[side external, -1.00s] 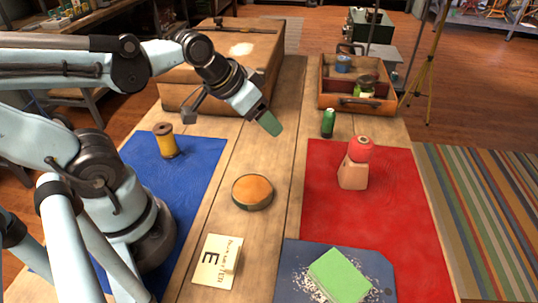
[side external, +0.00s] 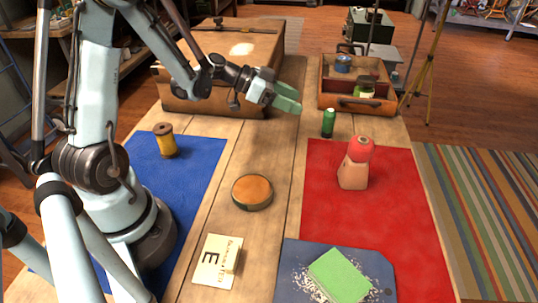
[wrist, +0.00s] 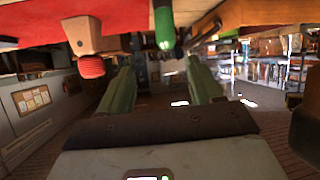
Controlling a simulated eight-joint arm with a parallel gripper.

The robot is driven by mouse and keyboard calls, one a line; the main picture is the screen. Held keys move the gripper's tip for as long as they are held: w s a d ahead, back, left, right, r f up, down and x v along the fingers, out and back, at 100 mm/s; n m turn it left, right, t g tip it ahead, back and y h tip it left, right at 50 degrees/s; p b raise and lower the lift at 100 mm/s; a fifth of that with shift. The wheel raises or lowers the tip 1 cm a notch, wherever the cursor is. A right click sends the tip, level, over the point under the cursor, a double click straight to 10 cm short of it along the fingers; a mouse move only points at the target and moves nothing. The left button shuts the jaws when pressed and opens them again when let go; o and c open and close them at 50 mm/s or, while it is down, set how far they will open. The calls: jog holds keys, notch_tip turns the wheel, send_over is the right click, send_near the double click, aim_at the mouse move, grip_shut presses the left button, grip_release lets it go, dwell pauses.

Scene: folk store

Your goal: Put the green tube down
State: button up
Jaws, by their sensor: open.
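The green tube (side external: 328,122) stands upright on the wooden table, between the open wooden case and the red mat. My gripper (side external: 288,98), with green fingers, is to the left of the tube and a little higher in the side view, apart from it. In the wrist view, which is upside down, the tube (wrist: 165,25) appears ahead in the gap between my two spread fingers (wrist: 160,66). The gripper is open and holds nothing.
An open wooden case (side external: 356,101) is behind the tube, and a large closed case (side external: 215,95) is behind my gripper. A wooden block with a red top (side external: 354,175) stands on the red mat (side external: 395,235). A round tin (side external: 252,192) is mid-table.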

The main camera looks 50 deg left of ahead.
aim_at(330, 113)
jog(key=shift+t, duration=0.3)
jog(key=x, duration=1.2)
jog(key=shift+w+a+f, duration=0.15)
jog(key=shift+w+a, duration=0.05)
jog(key=shift+a, duration=0.15)
jog(key=c, duration=0.8)
